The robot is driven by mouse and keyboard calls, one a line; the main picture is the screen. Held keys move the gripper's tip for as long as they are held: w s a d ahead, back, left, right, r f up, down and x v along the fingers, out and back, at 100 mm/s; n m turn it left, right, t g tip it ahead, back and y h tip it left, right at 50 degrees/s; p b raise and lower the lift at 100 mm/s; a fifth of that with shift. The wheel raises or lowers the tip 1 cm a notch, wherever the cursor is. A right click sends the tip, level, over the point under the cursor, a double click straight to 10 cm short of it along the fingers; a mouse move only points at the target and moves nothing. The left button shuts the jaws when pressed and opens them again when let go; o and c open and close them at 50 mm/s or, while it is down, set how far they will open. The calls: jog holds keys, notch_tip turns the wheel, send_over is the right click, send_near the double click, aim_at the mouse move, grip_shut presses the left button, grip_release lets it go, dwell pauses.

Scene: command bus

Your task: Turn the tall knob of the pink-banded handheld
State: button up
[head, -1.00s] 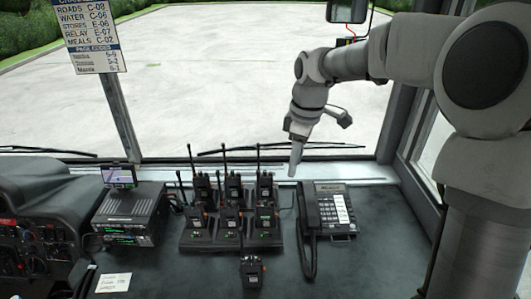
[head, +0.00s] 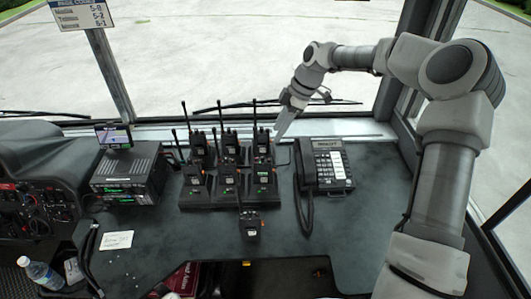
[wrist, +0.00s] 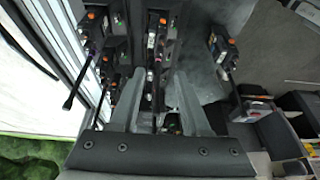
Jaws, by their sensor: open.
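Several black handhelds stand in a dark charging rack (head: 228,203) on the dashboard; the rear right handheld (head: 262,141) has an upright antenna. One more handheld (head: 250,224) stands apart in front of the rack. Orange knob tops show on handhelds in the wrist view. My gripper (head: 281,128) is just right of the rear right handheld in the head view, pointing down. In the wrist view my gripper (wrist: 158,80) is open, with a handheld (wrist: 155,45) and its antenna in line with the gap between the fingers.
A desk phone (head: 328,165) with a corded handset stands right of the rack. A radio unit (head: 132,175) with a small screen stands left. The windscreen and its wiper lie behind. A bottle (head: 40,273) and a paper note (head: 117,240) are front left.

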aim_at(266, 161)
jog(key=x, duration=1)
jog(key=shift+a+f+p, duration=0.15)
jog(key=shift+f+p, duration=0.15)
jog(key=shift+f, duration=0.1)
grip_shut()
